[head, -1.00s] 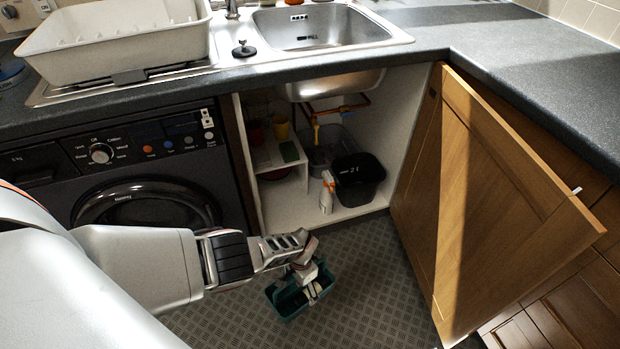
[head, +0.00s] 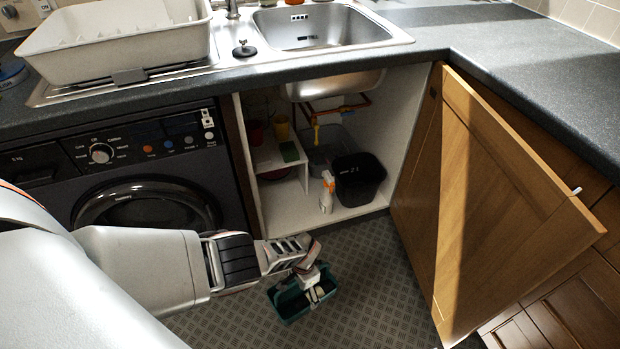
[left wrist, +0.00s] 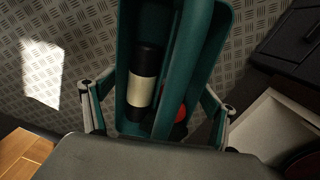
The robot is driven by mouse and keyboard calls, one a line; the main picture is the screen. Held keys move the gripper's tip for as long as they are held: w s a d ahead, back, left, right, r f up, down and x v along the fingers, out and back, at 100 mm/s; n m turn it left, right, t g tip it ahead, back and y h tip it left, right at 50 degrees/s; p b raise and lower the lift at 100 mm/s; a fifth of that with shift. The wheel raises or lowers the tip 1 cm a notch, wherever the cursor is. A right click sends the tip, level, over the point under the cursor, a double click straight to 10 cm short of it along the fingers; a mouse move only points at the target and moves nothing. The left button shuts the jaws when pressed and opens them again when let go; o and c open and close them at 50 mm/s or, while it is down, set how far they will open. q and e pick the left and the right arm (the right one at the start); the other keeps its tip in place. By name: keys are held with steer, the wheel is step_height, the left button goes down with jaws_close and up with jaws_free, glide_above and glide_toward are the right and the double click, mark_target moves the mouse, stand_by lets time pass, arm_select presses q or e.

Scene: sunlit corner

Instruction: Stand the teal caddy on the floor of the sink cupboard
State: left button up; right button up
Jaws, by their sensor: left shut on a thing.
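The teal caddy (head: 288,304) hangs from my left gripper (head: 314,281) in front of the open sink cupboard, over the patterned floor. The gripper is shut on the caddy. In the left wrist view the caddy (left wrist: 194,60) fills the middle, between the two fingers. It holds a dark bottle with a cream band (left wrist: 142,90) and something red, partly hidden. The cupboard floor (head: 345,212) is white, with a bare strip along its front. My right gripper is not in view.
A white-and-orange spray bottle (head: 327,192) and a black bin (head: 358,180) stand on the cupboard floor's right half. A small white shelf (head: 285,158) stands at left. The wooden door (head: 490,200) is open at right. Pipes hang below the sink bowl (head: 335,85).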

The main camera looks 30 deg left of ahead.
arm_select(q)
steer(key=shift+d+r, duration=0.1)
steer(key=shift+d, duration=0.15)
steer(key=shift+d+m, duration=0.1)
steer(key=shift+m, duration=0.2)
steer(key=shift+w, duration=0.1)
stand_by(0.4)
steer(key=shift+w+m, duration=0.15)
steer(key=shift+m, duration=0.25)
steer(key=shift+w+a+r, duration=0.1)
steer(key=shift+w+a, duration=0.15)
steer(key=shift+m, duration=0.3)
steer(key=shift+w+a+r, duration=0.15)
steer(key=shift+w+a, duration=0.05)
steer(key=shift+w, duration=0.05)
